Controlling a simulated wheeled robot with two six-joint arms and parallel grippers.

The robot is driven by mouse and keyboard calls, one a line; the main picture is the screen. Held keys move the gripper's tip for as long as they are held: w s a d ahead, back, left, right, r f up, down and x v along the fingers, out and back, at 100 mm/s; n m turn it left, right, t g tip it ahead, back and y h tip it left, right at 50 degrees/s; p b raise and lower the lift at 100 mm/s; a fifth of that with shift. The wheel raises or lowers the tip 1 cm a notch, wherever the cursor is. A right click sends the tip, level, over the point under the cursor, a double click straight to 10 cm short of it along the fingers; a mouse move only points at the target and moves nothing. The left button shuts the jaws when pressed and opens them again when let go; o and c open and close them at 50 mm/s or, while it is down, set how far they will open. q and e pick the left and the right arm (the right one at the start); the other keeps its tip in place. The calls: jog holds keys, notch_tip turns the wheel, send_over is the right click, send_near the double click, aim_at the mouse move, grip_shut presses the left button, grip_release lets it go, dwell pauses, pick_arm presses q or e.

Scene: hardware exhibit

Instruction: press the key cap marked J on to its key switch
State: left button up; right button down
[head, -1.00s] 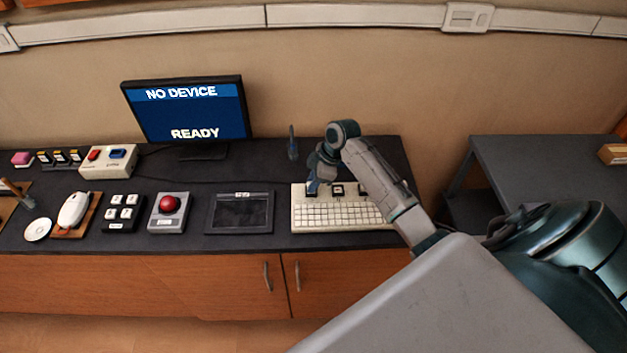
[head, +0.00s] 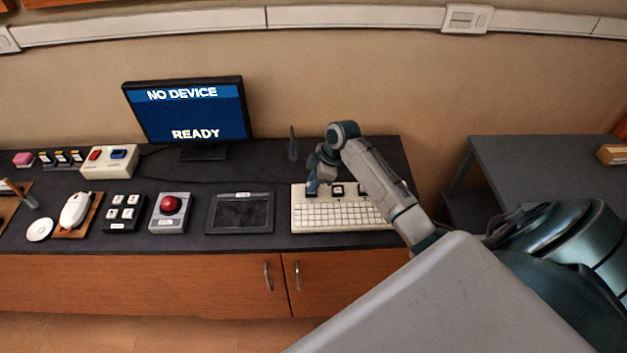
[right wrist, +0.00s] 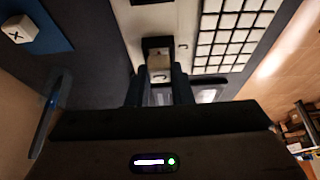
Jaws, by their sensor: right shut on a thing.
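My right gripper (head: 313,187) is at the back left of the cream keyboard (head: 345,216). In the right wrist view the gripper (right wrist: 160,88) is shut on a small pale key cap (right wrist: 160,75). The mark on the cap is small; I cannot clearly read it as J. The cap is at a dark square switch place (right wrist: 150,43), with a small J-like mark on the keyboard beside it. I cannot tell whether the cap is seated or just above the switch. Another dark switch place (head: 337,190) lies to the right. My left gripper is not in view.
A white cap marked X (right wrist: 18,34) lies on a blue surface. A thin blue upright thing (head: 292,145) stands behind the keyboard. A black tablet (head: 240,212) lies left of it, then a red-button box (head: 170,222). The monitor (head: 190,110) reads NO DEVICE, READY.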

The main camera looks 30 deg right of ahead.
jog(key=shift+f, duration=0.4)
dwell(0.6)
jog(key=c, duration=0.7)
grip_release()
jog(key=shift+r, duration=0.15)
jog(key=shift+r+p, duration=3.2)
jog(key=shift+r, duration=0.25)
jog(key=shift+f, duration=0.1)
